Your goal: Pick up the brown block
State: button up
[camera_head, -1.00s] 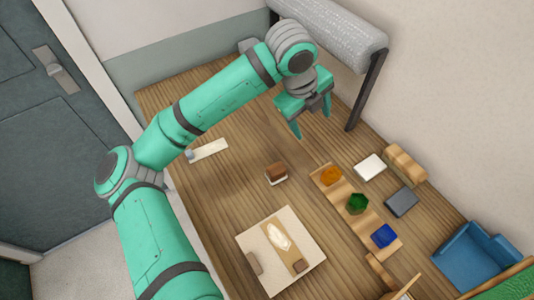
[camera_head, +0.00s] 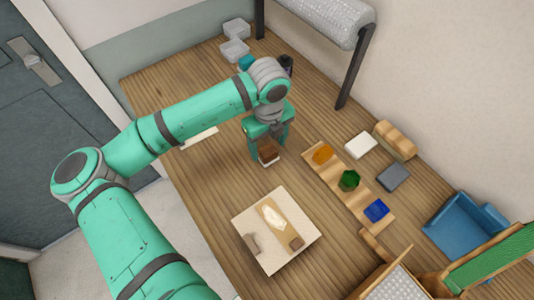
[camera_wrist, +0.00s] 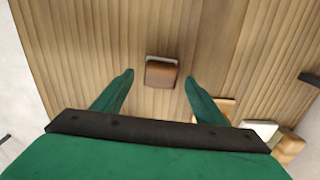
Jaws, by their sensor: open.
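The brown block (camera_head: 268,150) is small, with a pale underside or base, and sits on the wooden table. In the wrist view the brown block (camera_wrist: 161,73) lies just beyond the fingertips, about midway between them. My gripper (camera_head: 267,143) is open and empty, above and close to the block in the head view. Its two green fingers also show in the wrist view (camera_wrist: 158,82), spread wide apart. My fingers partly cover the block in the head view.
A wooden strip (camera_head: 332,172) with orange, green and blue pieces stands right of the block. A white board (camera_head: 253,213) lies in front. A white block (camera_head: 361,145), a grey block (camera_head: 392,178) and a blue chair-like piece (camera_head: 463,226) are farther right. Clear containers (camera_head: 235,49) stand behind.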

aim_at(268, 150)
jog(key=shift+f, duration=1.5)
jog(key=c, duration=1.2)
jog(key=shift+c, duration=0.2)
jog(key=shift+r, duration=0.45)
notch_tip(268, 150, up, 3)
jog(key=shift+f, duration=0.2)
jog(key=s+a+r, duration=0.6)
jog(key=s+r, duration=0.3)
jog(key=s, duration=0.3)
jog(key=shift+s+a+r, duration=0.25)
jog(key=shift+a+r, duration=0.05)
